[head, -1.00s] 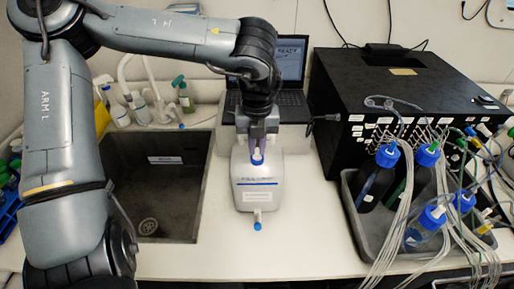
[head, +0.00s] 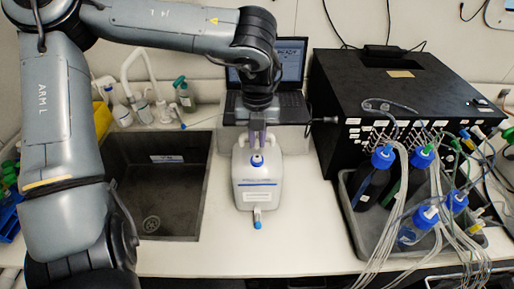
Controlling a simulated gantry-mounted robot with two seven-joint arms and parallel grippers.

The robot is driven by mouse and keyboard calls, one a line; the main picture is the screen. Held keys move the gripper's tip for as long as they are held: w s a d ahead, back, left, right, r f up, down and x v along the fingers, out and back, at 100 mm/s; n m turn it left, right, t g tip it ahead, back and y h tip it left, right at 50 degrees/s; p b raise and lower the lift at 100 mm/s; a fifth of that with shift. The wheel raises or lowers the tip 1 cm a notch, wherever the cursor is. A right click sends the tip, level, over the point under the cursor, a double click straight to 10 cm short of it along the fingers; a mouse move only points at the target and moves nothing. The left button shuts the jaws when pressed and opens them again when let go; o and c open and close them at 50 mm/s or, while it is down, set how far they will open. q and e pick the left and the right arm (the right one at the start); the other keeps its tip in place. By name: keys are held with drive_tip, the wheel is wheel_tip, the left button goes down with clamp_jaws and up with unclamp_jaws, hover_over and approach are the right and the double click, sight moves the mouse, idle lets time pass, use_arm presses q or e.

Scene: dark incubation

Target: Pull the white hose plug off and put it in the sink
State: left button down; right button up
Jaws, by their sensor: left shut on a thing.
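A white carboy (head: 258,187) with a blue line and a label stands upright on the white bench, just right of the sink. A blue-ringed cap (head: 257,161) is on its top. The small white plug (head: 257,154) sits at the cap, largely hidden by the fingers. My left gripper (head: 257,148) points straight down from above and is shut on the plug, right over the cap. I cannot tell whether the plug has come loose. The dark sink (head: 178,205) is empty, with a drain at its lower left. My right gripper is not in view.
A blue-tipped spout (head: 257,222) sticks out at the carboy's front. A black instrument (head: 410,95) and a grey tray (head: 352,205) of blue-capped bottles with tangled tubing stand at right. A laptop (head: 290,75) is behind. A faucet (head: 138,65) and several bottles stand behind the sink.

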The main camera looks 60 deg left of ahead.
use_arm(q)
drive_tip(key=shift+r+p, duration=0.9)
drive_tip(key=shift+r, duration=0.3)
drive_tip(key=shift+f, duration=0.1)
drive_tip(key=s+a+f+b, duration=1.3)
drive_tip(key=s+f, duration=0.4)
drive_tip(key=s, duration=0.1)
drive_tip(key=s+a+f+b, duration=1.3)
drive_tip(key=s+a+f, duration=0.1)
drive_tip(key=s+f, duration=0.3)
drive_tip(key=shift+s, duration=0.4)
drive_tip(key=shift+a, duration=0.1)
drive_tip(key=shift+f, duration=0.15)
idle(0.4)
